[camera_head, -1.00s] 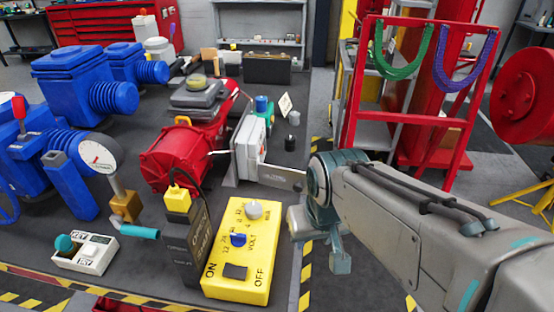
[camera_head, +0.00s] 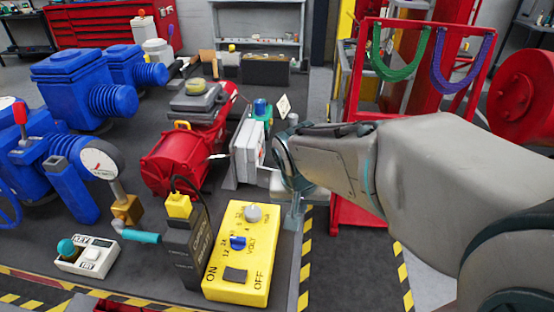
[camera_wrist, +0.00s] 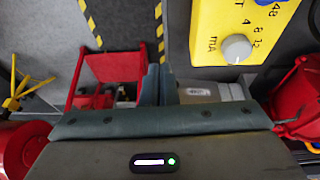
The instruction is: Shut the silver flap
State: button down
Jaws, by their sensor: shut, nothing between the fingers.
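The silver box (camera_head: 247,148) stands upright near the right edge of the dark table, beside the red motor. In the head view my arm now hides most of its silver flap. In the wrist view a silver surface with a white label (camera_wrist: 200,92), apparently the flap, lies just right of my fingers. My gripper (camera_head: 292,222) points down at the table's right edge, in front of the box; it also shows in the wrist view (camera_wrist: 160,82). It is shut and empty. I cannot tell whether it touches the flap.
A yellow meter box (camera_head: 238,262) stands in front, with a dark block (camera_head: 186,250) on its left. The red motor (camera_head: 172,160) is left of the silver box. A red cart (camera_head: 352,195) stands beyond the table's right side, across striped floor.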

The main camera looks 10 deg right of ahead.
jog(key=w+a+m, duration=0.2)
jog(key=w, duration=0.4)
jog(key=shift+t+h, duration=0.3)
jog(key=x, duration=1)
jog(key=shift+d+f+p, duration=0.15)
jog(key=shift+f+p, duration=0.1)
jog(key=shift+p, duration=0.1)
jog(key=w, duration=0.1)
jog(key=d+p, duration=0.1)
jog(key=w, duration=0.1)
jog(key=shift+w+d+r+p, duration=0.2)
jog(key=shift+w+d+p, duration=0.05)
jog(key=shift+w+p, duration=0.15)
jog(key=shift+w+d+f, duration=0.1)
jog(key=shift+w+d, duration=0.15)
jog(key=shift+w, duration=0.15)
